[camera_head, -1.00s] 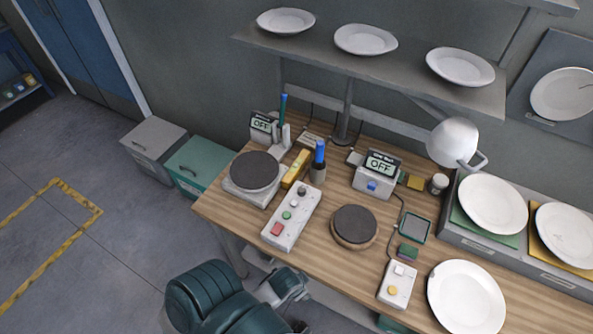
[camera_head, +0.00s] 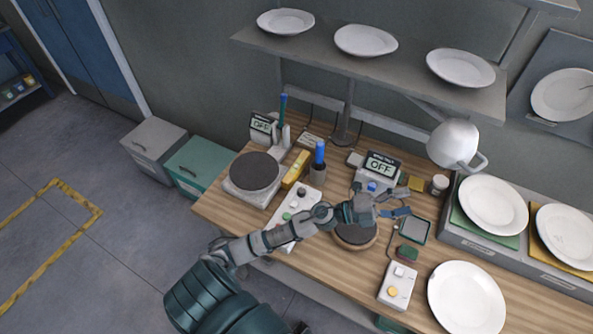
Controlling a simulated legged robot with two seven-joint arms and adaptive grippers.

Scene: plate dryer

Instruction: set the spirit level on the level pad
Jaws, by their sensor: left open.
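A yellow bar (camera_head: 295,169), which looks like the spirit level, lies on the wooden bench between the left dark round plate and the blue-topped cup. A small square grey pad with a dark green rim (camera_head: 415,230) lies right of the bench middle; it may be the level pad, but I cannot tell for sure. My left gripper (camera_head: 402,203) is open and empty above the bench, just in front of the right OFF display box and up-left of the square pad. My left arm partly hides the button box and the right round disc. My right gripper is not in view.
The OFF display box (camera_head: 382,166), blue-topped cup (camera_head: 318,170) and dark round plate (camera_head: 254,171) stand around the bench. A button box (camera_head: 277,228), round disc (camera_head: 352,235), green block (camera_head: 407,252) and small switch box (camera_head: 397,286) lie nearer the front. White plates (camera_head: 466,299) sit right.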

